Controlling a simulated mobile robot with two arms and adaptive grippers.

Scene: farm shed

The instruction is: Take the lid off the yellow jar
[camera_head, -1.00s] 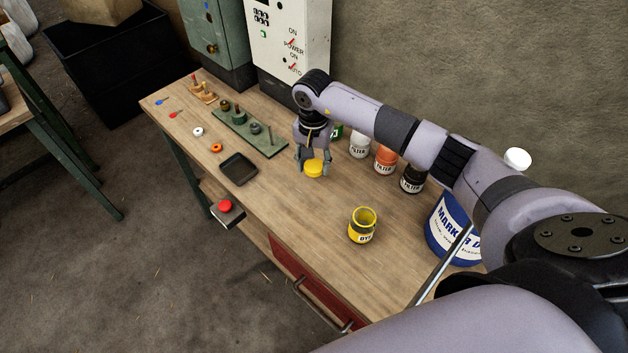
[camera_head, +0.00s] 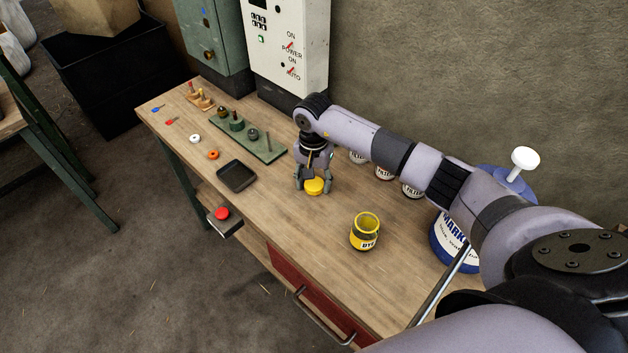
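The yellow jar (camera_head: 364,235) stands upright and open on the workbench, right of the middle, its rim uncovered. Its round yellow lid (camera_head: 314,187) is away from it, further back and to the left. My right gripper (camera_head: 314,183) points down with its fingers on either side of the lid and appears shut on it. The lid is at or just above the bench top; I cannot tell whether it touches the wood. My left gripper is not in view.
A black tray (camera_head: 237,177) and a green peg board (camera_head: 262,146) are to the left. Filter jars (camera_head: 384,173) stand behind my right arm, partly hidden. A blue marker tub (camera_head: 446,240) is at the right. The bench (camera_head: 300,231) is clear around the lid.

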